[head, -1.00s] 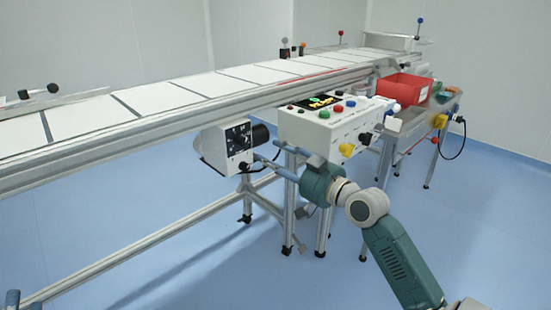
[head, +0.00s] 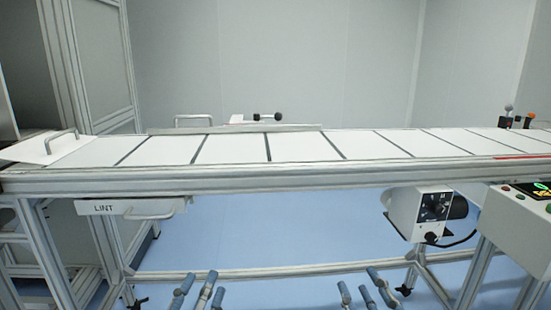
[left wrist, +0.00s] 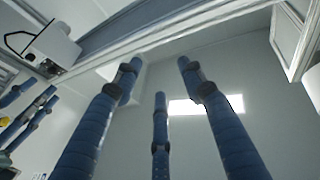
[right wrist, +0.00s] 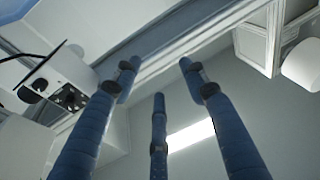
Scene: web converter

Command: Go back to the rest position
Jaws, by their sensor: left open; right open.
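My left gripper (head: 200,284) shows at the bottom of the head view, left of the middle. Only its blue fingers are in frame; they are spread and empty. My right gripper (head: 362,284) shows at the bottom, right of the middle, also open and empty. The right wrist view shows the right fingers (right wrist: 158,75) the same way. My arms are below the head view.
A long conveyor with white panels (head: 232,149) spans the head view. Below it hang a LINT drawer (head: 130,207) at left and a white control box (head: 420,212) at right. A button console (head: 510,222) stands at the right edge. Blue floor (head: 270,237) shows underneath.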

